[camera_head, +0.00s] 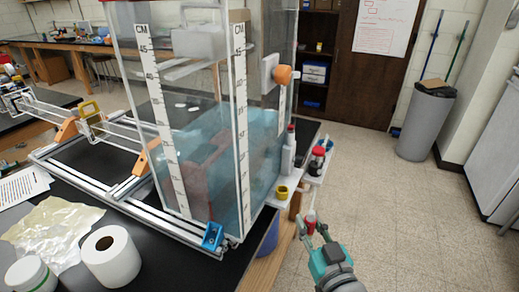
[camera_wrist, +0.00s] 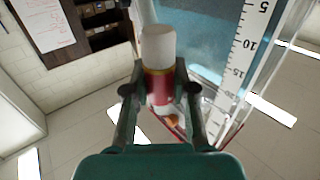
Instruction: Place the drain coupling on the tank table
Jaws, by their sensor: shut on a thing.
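My gripper (camera_head: 314,234) is shut on a red-and-white cylindrical piece, taken to be the drain coupling (camera_head: 310,216). In the wrist view the coupling (camera_wrist: 158,70) stands up between the two fingers (camera_wrist: 160,92), with a white end and a red body. The fingers hide part of its sides. In the head view it is off the right edge of the black tank table (camera_head: 118,268), in front of a small white shelf. The clear tank (camera_head: 205,120) with blue water and centimetre scales stands on the table.
The white shelf (camera_head: 290,186) beside the tank bears a yellow ring (camera_head: 282,192) and red-capped bottles (camera_head: 289,150). An orange knob (camera_head: 283,74) sticks out from the tank. A paper roll (camera_head: 110,255) and white tub (camera_head: 31,275) stand at the front left.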

